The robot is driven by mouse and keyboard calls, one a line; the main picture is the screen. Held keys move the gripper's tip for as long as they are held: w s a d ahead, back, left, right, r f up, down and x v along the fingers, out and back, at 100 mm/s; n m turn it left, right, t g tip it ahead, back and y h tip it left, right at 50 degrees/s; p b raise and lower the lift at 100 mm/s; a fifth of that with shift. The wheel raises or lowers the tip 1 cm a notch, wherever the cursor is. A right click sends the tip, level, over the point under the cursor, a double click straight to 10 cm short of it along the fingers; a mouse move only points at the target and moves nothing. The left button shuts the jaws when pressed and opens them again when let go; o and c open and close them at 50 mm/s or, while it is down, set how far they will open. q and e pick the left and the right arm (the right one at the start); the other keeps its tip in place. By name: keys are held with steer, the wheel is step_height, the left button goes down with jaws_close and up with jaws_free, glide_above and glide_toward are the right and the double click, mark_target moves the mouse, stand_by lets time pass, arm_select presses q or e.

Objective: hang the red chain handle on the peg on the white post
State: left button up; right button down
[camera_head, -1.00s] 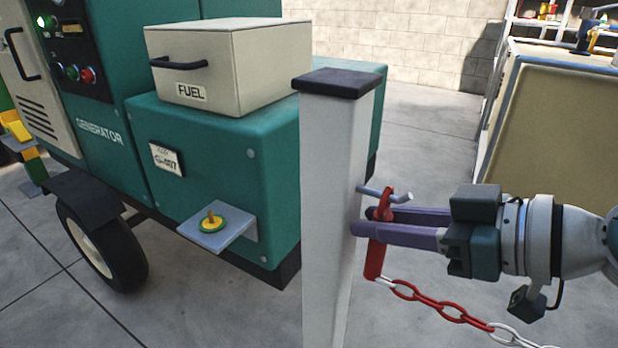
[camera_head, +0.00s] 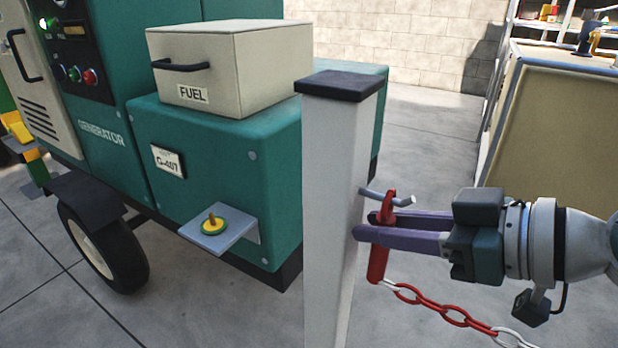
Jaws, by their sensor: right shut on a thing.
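The white post (camera_head: 335,200) with a dark cap stands in the middle. A short grey peg (camera_head: 373,193) with an upturned tip sticks out of its right side. My right gripper (camera_head: 366,226) comes in from the right, just below the peg, its purple fingers shut on the red chain handle (camera_head: 378,263). The handle hangs nearly upright, its lower end below the fingers. Its top eye overlaps the peg between post and tip; I cannot tell whether the peg passes through it. The fingertips lie close to the post. My left gripper is not in view.
A red and white chain (camera_head: 450,313) runs from the handle to the lower right. The green generator (camera_head: 215,165) with a beige fuel box (camera_head: 240,60) stands left of the post. A beige cabinet (camera_head: 565,120) is at the right. Open concrete floor lies behind the post.

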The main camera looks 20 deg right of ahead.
steer(key=shift+s+f, duration=0.1)
steer(key=shift+f, duration=0.1)
steer(key=c, duration=0.8)
jaws_free()
steer(key=shift+r, duration=0.15)
steer(key=shift+c, duration=0.2)
steer(key=shift+o, duration=1.2)
steer(key=shift+r, duration=0.15)
